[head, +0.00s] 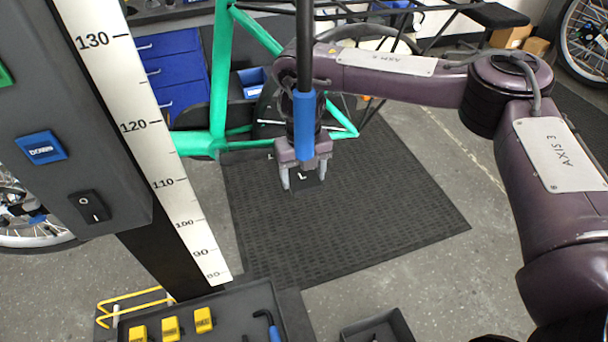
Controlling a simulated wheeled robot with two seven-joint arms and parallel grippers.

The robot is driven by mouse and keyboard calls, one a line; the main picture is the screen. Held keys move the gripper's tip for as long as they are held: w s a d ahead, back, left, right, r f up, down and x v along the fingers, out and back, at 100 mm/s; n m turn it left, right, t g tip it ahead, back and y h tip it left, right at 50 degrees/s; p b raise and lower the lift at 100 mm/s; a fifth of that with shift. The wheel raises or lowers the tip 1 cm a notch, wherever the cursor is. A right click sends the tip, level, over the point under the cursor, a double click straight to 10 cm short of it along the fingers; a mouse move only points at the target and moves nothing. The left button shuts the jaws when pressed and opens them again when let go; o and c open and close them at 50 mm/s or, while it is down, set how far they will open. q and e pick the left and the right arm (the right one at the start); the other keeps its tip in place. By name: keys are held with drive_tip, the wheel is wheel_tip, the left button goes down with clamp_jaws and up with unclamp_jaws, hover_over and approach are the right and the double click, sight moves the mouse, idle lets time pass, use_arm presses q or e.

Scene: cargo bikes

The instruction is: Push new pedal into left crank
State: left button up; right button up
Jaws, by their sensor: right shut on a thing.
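My right gripper (304,178) is shut on a dark pedal (307,182) marked with a light "L". It points down, with one finger on each side of the pedal. The pedal is in front of the lower part of the green bike frame (220,85). A thin pale bar near the frame's bottom bracket, partly behind my wrist, may be the left crank (268,122); I cannot tell for sure. I see no contact between pedal and crank. My left gripper is not in view.
A dark rod with a blue sleeve (304,120) hangs in front of my right wrist. A grey post with a ruler (165,180) stands at left. A tray (262,298) with yellow pieces is at the bottom. A black mat (340,230) covers the floor.

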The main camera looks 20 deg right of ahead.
drive_tip(key=shift+w, duration=0.2)
drive_tip(key=o, duration=1.2)
drive_tip(key=shift+c, duration=0.2)
wheel_tip(320, 180, up, 8)
drive_tip(key=shift+f+p, duration=0.1)
drive_tip(key=shift+p, duration=0.2)
drive_tip(key=shift+s+f, duration=0.1)
